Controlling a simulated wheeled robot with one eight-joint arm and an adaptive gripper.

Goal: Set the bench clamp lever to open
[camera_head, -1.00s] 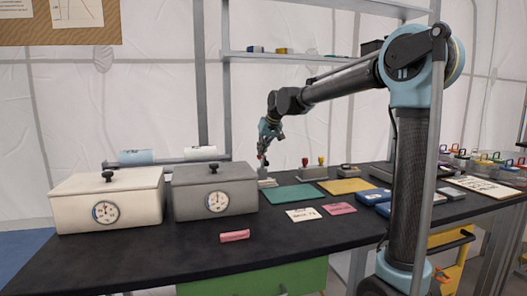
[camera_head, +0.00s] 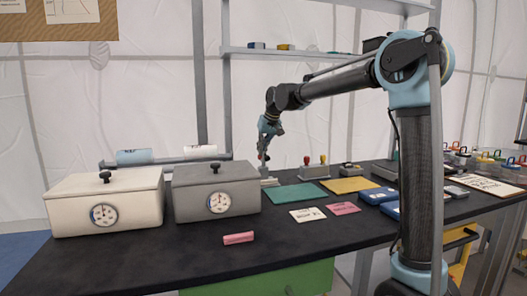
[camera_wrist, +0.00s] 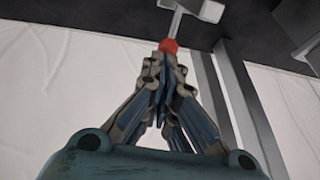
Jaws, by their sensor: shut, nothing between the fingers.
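My gripper (camera_head: 263,158) is shut and points down at the back of the bench, just right of the grey box. In the wrist view its closed fingertips (camera_wrist: 167,52) are at the red knob (camera_wrist: 169,45) of a grey metal lever (camera_wrist: 195,8), touching or almost touching it. The fingers do not grip the knob. In the head view a small grey base (camera_head: 269,183), apparently the clamp, lies under the gripper. The lever is mostly hidden there by the fingers, so its angle is hard to tell.
A block with red and yellow knobs (camera_head: 314,171) stands to the right. A green mat (camera_head: 297,195) lies in front. The front of the black bench (camera_head: 160,255) is mostly clear.

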